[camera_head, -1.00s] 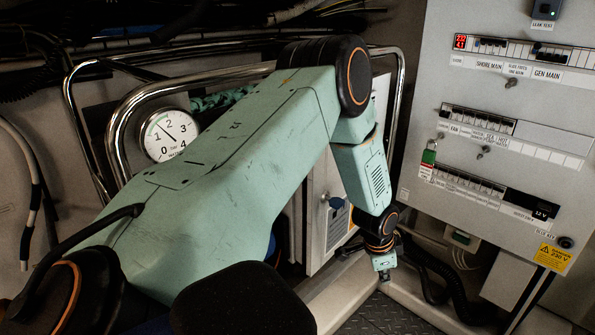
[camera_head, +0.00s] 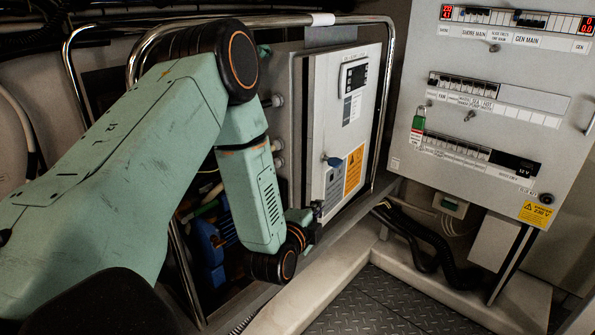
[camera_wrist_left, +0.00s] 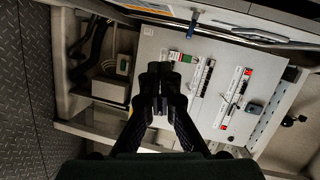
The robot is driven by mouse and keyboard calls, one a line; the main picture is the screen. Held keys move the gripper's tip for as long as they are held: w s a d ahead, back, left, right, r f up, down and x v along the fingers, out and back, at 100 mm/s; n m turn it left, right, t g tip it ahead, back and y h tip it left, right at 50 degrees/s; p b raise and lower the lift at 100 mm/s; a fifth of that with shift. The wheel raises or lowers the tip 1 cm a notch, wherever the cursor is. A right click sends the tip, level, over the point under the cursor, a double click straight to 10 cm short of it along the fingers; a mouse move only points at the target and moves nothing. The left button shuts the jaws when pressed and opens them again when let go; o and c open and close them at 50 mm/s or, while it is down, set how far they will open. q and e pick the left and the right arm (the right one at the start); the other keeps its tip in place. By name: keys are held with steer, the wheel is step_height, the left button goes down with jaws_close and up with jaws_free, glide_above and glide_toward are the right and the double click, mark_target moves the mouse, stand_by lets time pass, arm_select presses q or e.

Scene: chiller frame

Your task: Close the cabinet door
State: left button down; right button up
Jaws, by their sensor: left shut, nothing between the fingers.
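The cabinet door (camera_head: 336,130) is the pale panel with a small dark display, an orange label and a blue latch (camera_head: 333,162). It stands at an angle to the darker cabinet body (camera_head: 287,122) on its left and looks ajar; how wide is hard to tell. My left gripper (camera_head: 317,211) is by the door's lower left corner, below the latch; I cannot tell whether it touches. In the left wrist view its fingers (camera_wrist_left: 160,75) are together and empty, and a pale panel edge crosses the top. My right gripper is not in view.
A grey switch panel (camera_head: 480,150) with breakers and a green padlock stands at the right. A chrome rail (camera_head: 385,95) curves around the cabinet. Black hoses (camera_head: 420,245) run beneath the panel. The chequered floor (camera_head: 385,302) in front is clear. Blue parts (camera_head: 208,250) show left of my forearm.

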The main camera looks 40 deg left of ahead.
mark_target(316, 167)
arm_select(q)
steer(key=shift+m+t+y, duration=0.7)
steer(key=shift+t, duration=0.2)
steer(key=w+a+r+b, duration=0.1)
steer(key=w+a, duration=0.1)
steer(key=w, duration=0.1)
steer(key=w+a+r+b, duration=0.1)
steer(key=w+a, duration=0.2)
steer(key=w+a+r+b, duration=0.1)
steer(key=w+a, duration=0.1)
steer(key=w, duration=0.2)
steer(key=shift+w+a+r, duration=0.1)
steer(key=shift+a+r, duration=0.25)
